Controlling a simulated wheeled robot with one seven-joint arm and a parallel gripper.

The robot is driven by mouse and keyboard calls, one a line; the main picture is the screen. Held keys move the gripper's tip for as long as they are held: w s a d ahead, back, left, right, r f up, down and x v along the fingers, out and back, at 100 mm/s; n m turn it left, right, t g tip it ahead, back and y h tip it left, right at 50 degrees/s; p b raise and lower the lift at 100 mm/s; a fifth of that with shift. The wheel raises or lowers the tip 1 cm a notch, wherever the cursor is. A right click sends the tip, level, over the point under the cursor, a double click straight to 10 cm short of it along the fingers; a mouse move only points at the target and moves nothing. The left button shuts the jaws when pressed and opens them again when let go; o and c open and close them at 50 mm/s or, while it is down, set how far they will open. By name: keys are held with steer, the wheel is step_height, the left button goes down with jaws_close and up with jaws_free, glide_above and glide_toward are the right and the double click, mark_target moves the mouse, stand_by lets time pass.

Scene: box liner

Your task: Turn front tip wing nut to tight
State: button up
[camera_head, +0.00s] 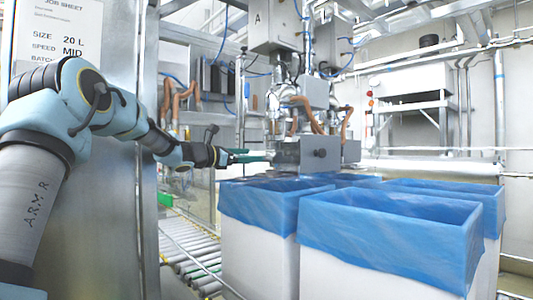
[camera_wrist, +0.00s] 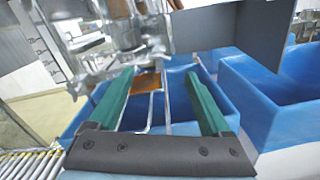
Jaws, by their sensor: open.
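My gripper (camera_head: 248,156) reaches in from the left, with its green fingers beside the front filling head (camera_head: 283,103). In the wrist view my gripper (camera_wrist: 158,78) is open, its two green fingers spread wide. An orange-brown piece (camera_wrist: 147,80) and thin metal rods (camera_wrist: 152,108) show between the fingers. I cannot tell whether they touch. The metal fittings of the filling head (camera_wrist: 120,35) are just beyond the left finger. I cannot make out the front tip wing nut for certain in either view.
White boxes with blue liners (camera_head: 390,240) stand below and to the right. A grey panel (camera_wrist: 230,28) is close above the right finger. A roller conveyor (camera_head: 190,258) runs below my arm. A job sheet (camera_head: 58,35) on the left reads size 20 L, speed MID.

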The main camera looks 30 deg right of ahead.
mark_target(271, 154)
steer(key=w+d+p, duration=0.1)
steer(key=d+p, duration=0.1)
steer(key=d, duration=0.5)
steer(key=shift+w+p, duration=0.25)
steer(key=shift+p, duration=0.1)
steer(key=shift+c, duration=0.2)
jaws_close()
